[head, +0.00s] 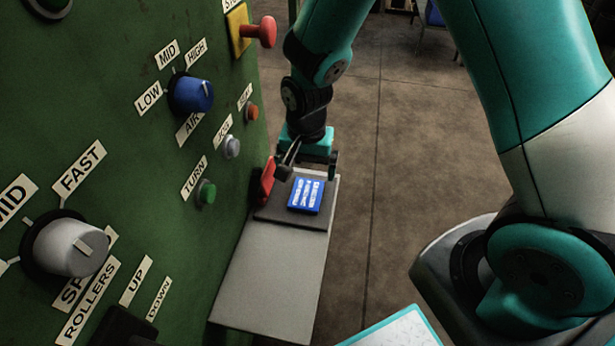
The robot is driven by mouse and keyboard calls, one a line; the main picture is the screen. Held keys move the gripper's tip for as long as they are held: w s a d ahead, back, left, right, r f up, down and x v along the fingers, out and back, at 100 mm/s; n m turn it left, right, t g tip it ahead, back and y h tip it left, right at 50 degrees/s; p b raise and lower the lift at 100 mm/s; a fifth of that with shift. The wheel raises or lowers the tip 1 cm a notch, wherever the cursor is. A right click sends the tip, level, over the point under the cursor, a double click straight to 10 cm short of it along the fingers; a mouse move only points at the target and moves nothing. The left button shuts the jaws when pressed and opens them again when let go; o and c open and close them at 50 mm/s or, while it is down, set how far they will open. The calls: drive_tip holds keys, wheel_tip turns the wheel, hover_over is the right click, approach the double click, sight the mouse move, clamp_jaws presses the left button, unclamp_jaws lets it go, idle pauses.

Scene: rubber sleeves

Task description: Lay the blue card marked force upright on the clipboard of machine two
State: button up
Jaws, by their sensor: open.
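A blue card (306,195) with white lettering lies on a dark flat board (268,213), which looks like the clipboard. The lettering is too small to read, so I cannot tell whether it says force or which way up it is. The board lies at the far end of a grey shelf (268,275) beside the green machine (215,235). A red piece (266,181) stands at the board's left edge, against the machine. My gripper (309,172) is open, just beyond the card in the picture, and the card looks clear of its fingers.
The green machine's panel fills the left, with a blue knob (191,94), a grey knob (70,247), several small buttons and a red push button (262,31) sticking out. The near part of the shelf is bare. Brown floor lies to the right. A white, teal-edged surface (400,330) shows at the bottom.

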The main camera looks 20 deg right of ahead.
drive_tip(key=s+a+r+n+y, duration=0.1)
drive_tip(key=s+r+n, duration=0.15)
drive_tip(key=r, duration=0.45)
drive_tip(key=s+a+r+n+y, duration=0.1)
drive_tip(key=s+a+r+n, duration=0.15)
drive_tip(key=r, duration=0.45)
drive_tip(key=s+r+n+y, duration=0.2)
drive_tip(key=s+r+n, duration=0.7)
drive_tip(key=s, duration=0.4)
drive_tip(key=shift+s+a+r+p, duration=0.25)
drive_tip(key=shift+s+a+p, duration=0.05)
drive_tip(key=shift+a+p, duration=0.1)
